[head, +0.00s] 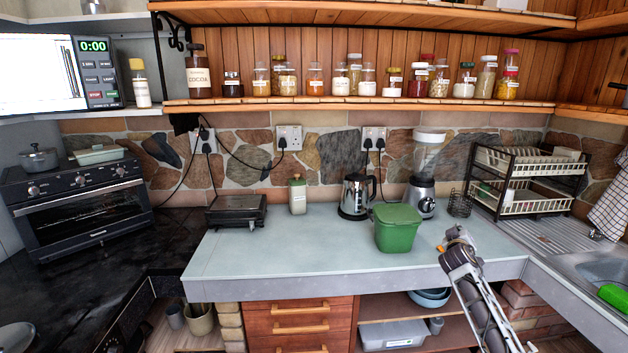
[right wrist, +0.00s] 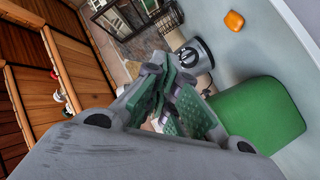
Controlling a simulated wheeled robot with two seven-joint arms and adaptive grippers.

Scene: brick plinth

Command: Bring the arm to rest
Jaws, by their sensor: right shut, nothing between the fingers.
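My right arm comes in from the lower right in the head view. Its gripper (head: 455,243) is over the front part of the pale counter, to the right of the green lidded container (head: 398,228). In the right wrist view the fingers of this gripper (right wrist: 172,92) are together, with nothing held between them. The green container (right wrist: 258,115) shows beside the fingers there; I cannot tell the exact gap. My left gripper is in neither view.
A kettle (head: 354,197) and a blender (head: 423,190) stand behind the container. A dish rack (head: 527,178) and sink (head: 605,272) are at the right. A small orange object (right wrist: 234,21) lies on the counter (head: 290,262), whose left front is clear.

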